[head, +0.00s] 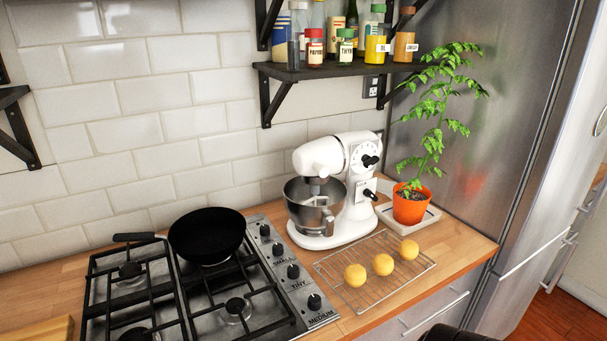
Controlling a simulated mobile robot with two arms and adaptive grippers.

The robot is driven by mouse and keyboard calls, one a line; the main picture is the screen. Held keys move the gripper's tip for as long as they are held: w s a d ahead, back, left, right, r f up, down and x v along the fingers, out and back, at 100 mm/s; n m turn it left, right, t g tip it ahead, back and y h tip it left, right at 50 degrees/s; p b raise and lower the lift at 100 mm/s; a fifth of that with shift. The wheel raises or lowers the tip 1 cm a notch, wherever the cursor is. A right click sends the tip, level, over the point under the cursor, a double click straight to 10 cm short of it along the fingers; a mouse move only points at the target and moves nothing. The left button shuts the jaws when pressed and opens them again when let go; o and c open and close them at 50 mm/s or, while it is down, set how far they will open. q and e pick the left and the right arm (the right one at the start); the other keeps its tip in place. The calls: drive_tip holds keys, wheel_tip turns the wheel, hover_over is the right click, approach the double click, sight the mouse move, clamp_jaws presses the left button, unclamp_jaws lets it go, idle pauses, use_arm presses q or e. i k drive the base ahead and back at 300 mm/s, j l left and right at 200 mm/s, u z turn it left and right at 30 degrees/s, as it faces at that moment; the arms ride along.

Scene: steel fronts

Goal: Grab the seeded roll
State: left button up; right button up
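Three small round yellow-golden pieces lie on a wire cooling rack (333,270) on the wooden counter, right of the stove. They are a left piece (355,275), a middle piece (383,264) and a right piece (409,249). They look like rolls or fruit; no seeds can be made out, so I cannot tell whether one is the seeded roll. Neither gripper's fingers show. A dark rounded shape cut off at the bottom edge, right of centre, may be part of my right arm.
A white stand mixer (355,185) stands behind the rack. An orange pot (411,204) with a tall plant is at its back right. A black pan (207,235) sits on the gas stove (235,308). A shelf (340,69) of jars hangs above. A steel fridge (490,120) bounds the right.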

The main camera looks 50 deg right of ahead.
sight(408, 249)
drive_tip(key=z, duration=2.3)
drive_tip(key=i+l+u, duration=0.4)
drive_tip(key=l+u, duration=0.2)
drive_tip(key=i+l+u, duration=0.15)
drive_tip(key=l+u, duration=0.15)
drive_tip(key=l, duration=0.15)
